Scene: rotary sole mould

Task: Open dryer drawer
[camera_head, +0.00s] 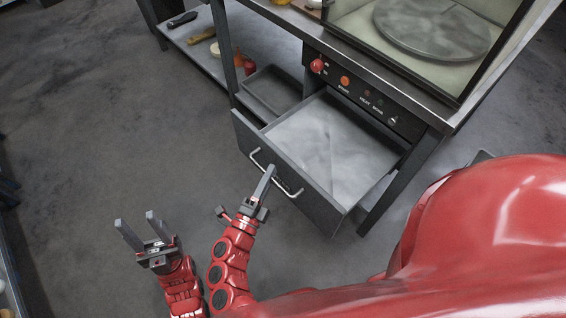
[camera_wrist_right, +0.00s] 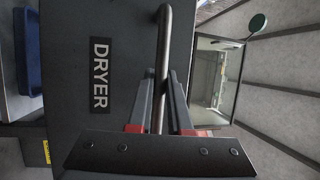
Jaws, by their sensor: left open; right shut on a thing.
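The dryer drawer (camera_head: 335,145) is pulled out from under the bench, and its empty grey inside shows in the head view. Its front panel (camera_head: 325,195) has a metal bar handle (camera_head: 292,192). My right gripper (camera_head: 268,174) is shut on the handle. In the right wrist view the fingers (camera_wrist_right: 158,100) are on either side of the bar handle (camera_wrist_right: 163,50), next to the DRYER label (camera_wrist_right: 100,75) on the drawer front. My left gripper (camera_head: 138,230) is open and empty, left of the drawer and apart from it.
A control panel (camera_head: 360,92) with a red knob (camera_head: 317,66) is above the drawer. A grey tray (camera_head: 272,92) is beside the drawer. A lower shelf (camera_head: 190,38) holds tools and a red bottle. A round plate (camera_head: 430,25) is on top. The floor (camera_head: 100,130) at left is clear.

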